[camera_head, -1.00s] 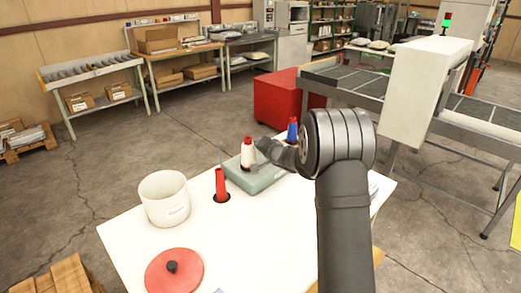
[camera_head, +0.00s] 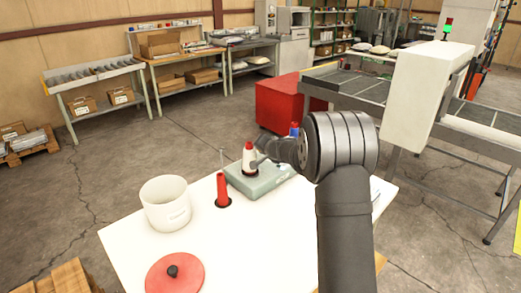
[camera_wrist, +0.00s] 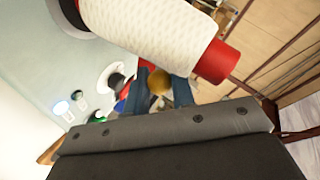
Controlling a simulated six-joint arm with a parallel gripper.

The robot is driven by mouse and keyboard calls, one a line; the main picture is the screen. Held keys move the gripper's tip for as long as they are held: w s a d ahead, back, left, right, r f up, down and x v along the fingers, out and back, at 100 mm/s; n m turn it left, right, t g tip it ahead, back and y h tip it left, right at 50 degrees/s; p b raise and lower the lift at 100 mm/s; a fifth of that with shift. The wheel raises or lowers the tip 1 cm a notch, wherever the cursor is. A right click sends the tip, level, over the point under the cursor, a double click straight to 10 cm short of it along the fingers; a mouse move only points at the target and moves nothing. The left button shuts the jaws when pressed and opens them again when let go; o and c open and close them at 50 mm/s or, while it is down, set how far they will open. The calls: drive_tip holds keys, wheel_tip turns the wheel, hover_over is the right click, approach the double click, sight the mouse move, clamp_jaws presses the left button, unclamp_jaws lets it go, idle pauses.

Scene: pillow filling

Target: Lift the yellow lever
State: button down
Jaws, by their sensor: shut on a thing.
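My gripper (camera_wrist: 161,84) has its two dark blue fingers closed around a round yellow knob (camera_wrist: 158,80), which I take to be the yellow lever's end. The lever's shaft is hidden in the wrist view. In the head view my gripper (camera_head: 262,152) reaches left from my wrist, beside a white spool. The lever cannot be made out there, as my arm covers that area. The grey-green box (camera_head: 267,183) lies under and around the gripper on the white table.
The white spool with a red top (camera_head: 249,160) stands close to my gripper and crosses the wrist view (camera_wrist: 150,30). A red cone (camera_head: 222,191), a white pot (camera_head: 166,204) and a red lid (camera_head: 174,274) are to the left. A blue spool (camera_head: 294,130) stands behind my wrist.

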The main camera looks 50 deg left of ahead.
drive_tip(key=c, duration=1.5)
unclamp_jaws()
drive_tip(key=shift+a+r, duration=0.1)
drive_tip(key=shift+c, duration=0.2)
drive_tip(key=v, duration=1.7)
drive_tip(key=shift+s, duration=0.15)
drive_tip(key=shift+r, duration=0.15)
drive_tip(key=shift+c, duration=0.2)
